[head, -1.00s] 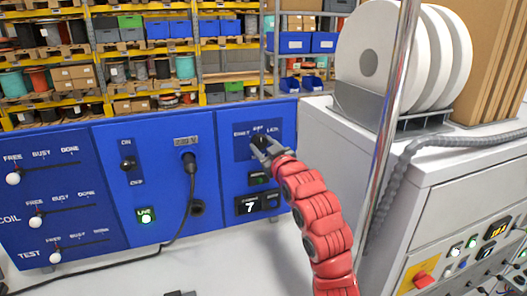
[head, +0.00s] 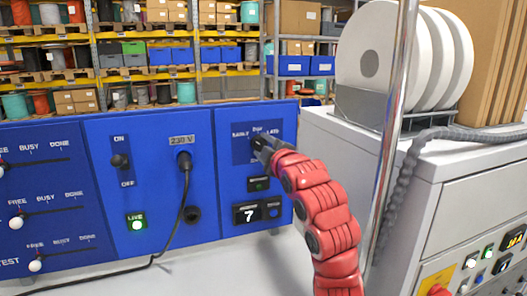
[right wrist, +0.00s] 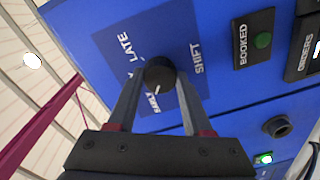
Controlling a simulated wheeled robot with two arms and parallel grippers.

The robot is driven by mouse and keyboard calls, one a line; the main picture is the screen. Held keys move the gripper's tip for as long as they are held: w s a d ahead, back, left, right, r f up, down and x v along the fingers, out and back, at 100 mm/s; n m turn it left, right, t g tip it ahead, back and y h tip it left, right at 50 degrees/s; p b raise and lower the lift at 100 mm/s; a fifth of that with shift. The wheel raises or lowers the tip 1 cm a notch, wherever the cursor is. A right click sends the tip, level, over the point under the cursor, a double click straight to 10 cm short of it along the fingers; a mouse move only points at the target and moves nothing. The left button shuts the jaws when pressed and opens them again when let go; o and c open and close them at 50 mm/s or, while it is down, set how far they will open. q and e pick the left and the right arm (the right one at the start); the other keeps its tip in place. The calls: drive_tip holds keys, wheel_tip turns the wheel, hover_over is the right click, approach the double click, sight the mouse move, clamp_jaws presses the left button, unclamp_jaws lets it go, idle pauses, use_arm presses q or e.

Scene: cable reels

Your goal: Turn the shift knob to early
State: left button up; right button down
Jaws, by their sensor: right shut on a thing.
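The shift knob (right wrist: 160,72) is a round black knob on a dark blue plate in the right wrist view. Its white mark points down the picture, toward the EARLY label (right wrist: 153,103). The LATE label (right wrist: 125,45) is at upper left of the knob; the middle label is mostly hidden. My right gripper (right wrist: 160,80) has a finger on each side of the knob and is shut on it. In the head view my right gripper (head: 262,146) reaches the shift plate (head: 242,157) and largely hides the knob. My left gripper is not in view.
A green BOOKED button (right wrist: 262,41) and a counter reading 7 (head: 247,214) are near the knob. A cable plug (head: 185,160) hangs on the panel to the left. A metal pole (head: 392,130) and a grey cabinet (head: 455,190) stand close on the right.

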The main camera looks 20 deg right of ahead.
drive_tip(key=shift+n, duration=0.7)
drive_tip(key=shift+c, duration=1.6)
unclamp_jaws()
drive_tip(key=s+b, duration=0.6)
drive_tip(key=s, duration=1.1)
drive_tip(key=shift+s+d+r, duration=0.2)
drive_tip(key=shift+d+r, duration=0.1)
drive_tip(key=shift+d, duration=0.15)
